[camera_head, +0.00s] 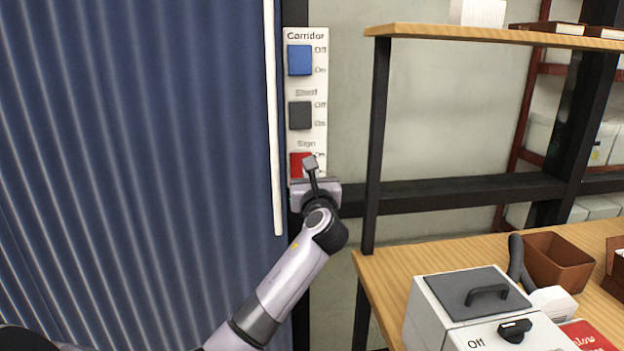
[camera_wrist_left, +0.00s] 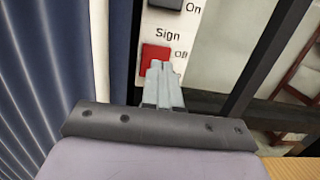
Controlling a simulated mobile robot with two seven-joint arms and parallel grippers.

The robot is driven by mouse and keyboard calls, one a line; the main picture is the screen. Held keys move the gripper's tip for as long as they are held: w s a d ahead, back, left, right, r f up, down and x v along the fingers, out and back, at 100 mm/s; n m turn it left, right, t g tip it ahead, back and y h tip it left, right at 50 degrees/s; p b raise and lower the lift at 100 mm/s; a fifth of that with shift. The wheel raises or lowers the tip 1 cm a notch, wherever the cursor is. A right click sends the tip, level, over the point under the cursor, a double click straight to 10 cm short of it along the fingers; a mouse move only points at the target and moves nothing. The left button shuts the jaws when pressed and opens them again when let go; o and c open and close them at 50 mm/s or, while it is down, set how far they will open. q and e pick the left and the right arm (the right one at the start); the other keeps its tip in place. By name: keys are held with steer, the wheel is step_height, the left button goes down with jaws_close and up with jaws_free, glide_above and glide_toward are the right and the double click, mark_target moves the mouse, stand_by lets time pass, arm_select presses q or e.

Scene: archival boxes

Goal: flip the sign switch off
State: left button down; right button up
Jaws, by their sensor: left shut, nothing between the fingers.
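The red sign switch (camera_head: 298,165) is the lowest on a white switch panel (camera_head: 308,130). It also shows in the left wrist view (camera_wrist_left: 154,58), under the word "Sign". A label beside it looks like "Off" in the wrist view. My left gripper (camera_head: 310,162) is shut and empty. Its fingertips (camera_wrist_left: 161,66) are in front of the red switch and overlap its right and lower part. I cannot tell whether they touch it, nor which way it is tipped. My right gripper is not in view.
A blue shelf switch-like corridor rocker (camera_head: 299,60) and a dark shelf rocker (camera_head: 300,115) sit above. A ribbed blue wall (camera_head: 130,150) is close on the left. Right are a wooden shelf unit (camera_head: 400,31) and a table (camera_head: 390,270) with a grey-lidded machine (camera_head: 450,300).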

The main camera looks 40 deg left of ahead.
arm_select(q)
steer(key=shift+s+d+r, duration=0.15)
steer(key=shift+s+d, duration=0.45)
steer(key=shift+d, duration=0.15)
steer(key=shift+s+d+r, duration=0.1)
steer(key=shift+s+d, duration=0.5)
steer(key=shift+d, duration=0.15)
steer(key=s+d+f+n+h, duration=0.2)
steer(key=d+f+n+h, duration=0.15)
steer(key=f, duration=0.55)
steer(key=s+d+f+n+h, duration=0.2)
steer(key=d+f+h, duration=0.25)
steer(key=f, duration=0.45)
steer(key=s+d+f+n+h, duration=0.25)
steer(key=d+f, duration=0.25)
steer(key=f, duration=0.3)
steer(key=s+d+f+n+g+h, duration=0.1)
steer(key=s+d+f+n+h, duration=0.2)
steer(key=s+d+f+n, duration=0.3)
steer(key=s+d+f+n+h, duration=0.3)
steer(key=s+d+f+n, duration=0.3)
steer(key=s+n, duration=0.3)
steer(key=s+f, duration=0.1)
steer(key=s, duration=0.2)
steer(key=shift+s+n+g+h, duration=0.2)
steer(key=shift+n+g+h, duration=0.1)
steer(key=shift+g+h, duration=0.1)
